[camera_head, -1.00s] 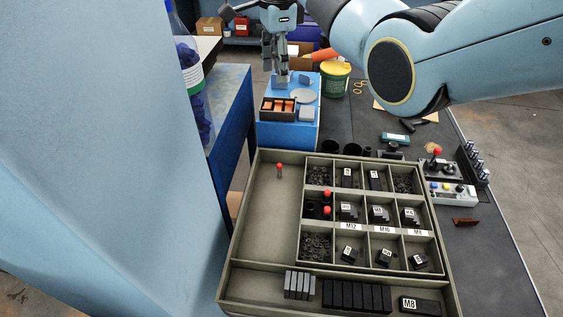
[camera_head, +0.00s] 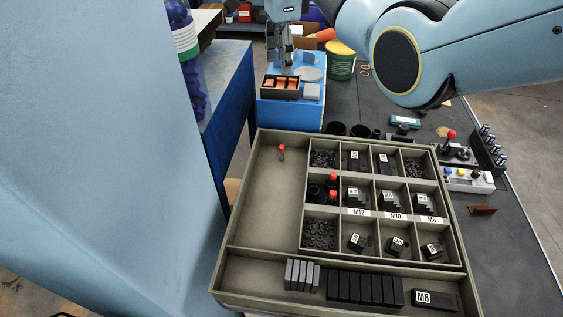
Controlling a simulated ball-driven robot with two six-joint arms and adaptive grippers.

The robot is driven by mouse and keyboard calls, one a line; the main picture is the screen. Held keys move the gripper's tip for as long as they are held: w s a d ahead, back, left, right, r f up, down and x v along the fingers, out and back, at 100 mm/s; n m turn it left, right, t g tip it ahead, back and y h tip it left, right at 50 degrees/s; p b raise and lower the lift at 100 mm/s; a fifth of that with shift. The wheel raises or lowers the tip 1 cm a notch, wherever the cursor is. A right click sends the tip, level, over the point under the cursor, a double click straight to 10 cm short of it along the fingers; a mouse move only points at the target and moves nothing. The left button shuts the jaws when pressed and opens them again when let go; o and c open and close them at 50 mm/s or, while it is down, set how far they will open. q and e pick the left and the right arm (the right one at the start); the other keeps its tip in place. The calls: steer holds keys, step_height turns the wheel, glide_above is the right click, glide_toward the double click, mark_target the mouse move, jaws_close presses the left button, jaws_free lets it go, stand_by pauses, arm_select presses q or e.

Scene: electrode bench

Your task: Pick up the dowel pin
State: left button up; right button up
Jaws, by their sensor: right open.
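A small pin with a red top and a grey shank (camera_head: 281,152) stands alone in the long left compartment of the tray (camera_head: 239,233); it is the likeliest dowel pin, though I cannot be sure. Two more red-topped pieces, an upper one (camera_head: 333,178) and a lower one (camera_head: 333,195), sit in a cell of the tray's grid beside dark round holes. My right gripper (camera_head: 284,69) points down at the top, over or behind the blue stand (camera_head: 290,115), well away from the pin. Its jaws are open, with nothing clearly held. My left gripper is out of view.
A green bucket (camera_head: 341,65) stands behind. The tray's left compartment is mostly free.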

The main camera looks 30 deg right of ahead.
steer(key=b, duration=1.5)
glide_above(282, 146)
step_height(282, 146, down, 17)
steer(key=shift+f, duration=0.2)
step_height(282, 146, down, 5)
steer(key=shift+a+f+b, duration=0.1)
steer(key=shift+f+b, duration=0.05)
steer(key=shift+b, duration=0.3)
step_height(282, 146, down, 5)
steer(key=shift+f+b, duration=0.2)
steer(key=shift+b, duration=0.5)
jaws_close()
